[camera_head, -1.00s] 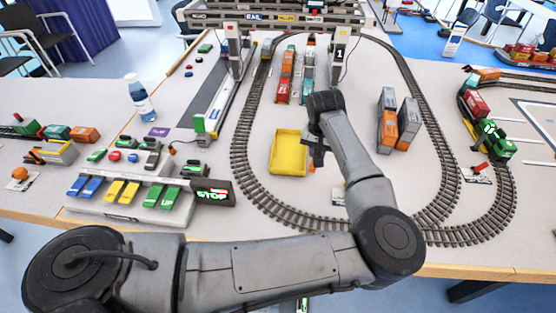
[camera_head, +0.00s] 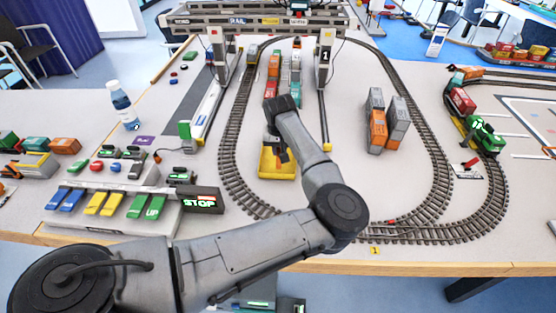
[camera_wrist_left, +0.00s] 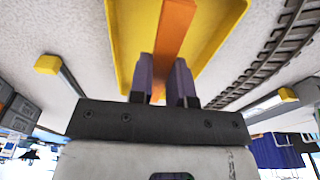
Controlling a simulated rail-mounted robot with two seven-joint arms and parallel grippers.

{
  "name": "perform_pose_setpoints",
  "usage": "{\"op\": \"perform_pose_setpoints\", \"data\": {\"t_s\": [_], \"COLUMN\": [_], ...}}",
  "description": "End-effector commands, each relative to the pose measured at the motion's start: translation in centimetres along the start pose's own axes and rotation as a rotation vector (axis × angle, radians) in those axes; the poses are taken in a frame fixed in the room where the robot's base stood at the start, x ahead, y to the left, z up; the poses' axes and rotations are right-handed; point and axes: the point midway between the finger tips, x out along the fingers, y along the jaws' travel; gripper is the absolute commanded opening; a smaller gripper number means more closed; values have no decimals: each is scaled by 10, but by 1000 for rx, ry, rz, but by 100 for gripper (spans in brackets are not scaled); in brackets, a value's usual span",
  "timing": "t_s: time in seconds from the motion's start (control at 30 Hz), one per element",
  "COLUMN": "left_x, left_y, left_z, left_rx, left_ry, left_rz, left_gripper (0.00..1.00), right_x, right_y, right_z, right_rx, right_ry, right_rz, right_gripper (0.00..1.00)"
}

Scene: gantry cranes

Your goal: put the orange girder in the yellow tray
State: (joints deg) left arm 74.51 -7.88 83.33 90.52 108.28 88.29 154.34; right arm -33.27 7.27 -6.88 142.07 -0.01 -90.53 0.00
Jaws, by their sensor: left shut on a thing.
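The yellow tray (camera_head: 276,176) lies on the table inside the oval track. My left gripper (camera_head: 280,156) is over the tray and hides part of it. In the left wrist view, the left gripper (camera_wrist_left: 164,68) is shut on the orange girder (camera_wrist_left: 174,28). The girder extends from between the fingers across the yellow tray (camera_wrist_left: 126,32). I cannot tell whether the girder touches the tray floor. In the head view my gripper and arm mostly hide the girder. My right gripper is not in view.
The toy track (camera_head: 236,150) curves around the tray. Orange and grey containers (camera_head: 377,130) stand to the right. The gantry crane (camera_head: 262,20) spans the back. A STOP sign (camera_head: 200,202) and coloured levers (camera_head: 105,204) are at left. Table between tray and containers is clear.

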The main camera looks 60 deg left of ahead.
Motion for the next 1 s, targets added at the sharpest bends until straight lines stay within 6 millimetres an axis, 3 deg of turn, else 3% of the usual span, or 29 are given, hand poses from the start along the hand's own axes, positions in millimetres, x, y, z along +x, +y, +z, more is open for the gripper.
{"op": "perform_pose_setpoints", "data": {"t_s": [0.27,0.57,1.0], "left_x": [9,44,49], "left_y": [-6,-6,-6], "left_z": [-4,0,1], "left_rx": [0,0,0], "left_ry": [0,-1,0], "left_rz": [0,-1,1], "left_gripper": [0,0,0], "right_x": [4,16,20], "right_y": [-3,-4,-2], "right_z": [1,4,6], "right_rx": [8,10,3], "right_ry": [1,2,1], "right_rz": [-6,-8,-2], "right_gripper": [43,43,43]}}
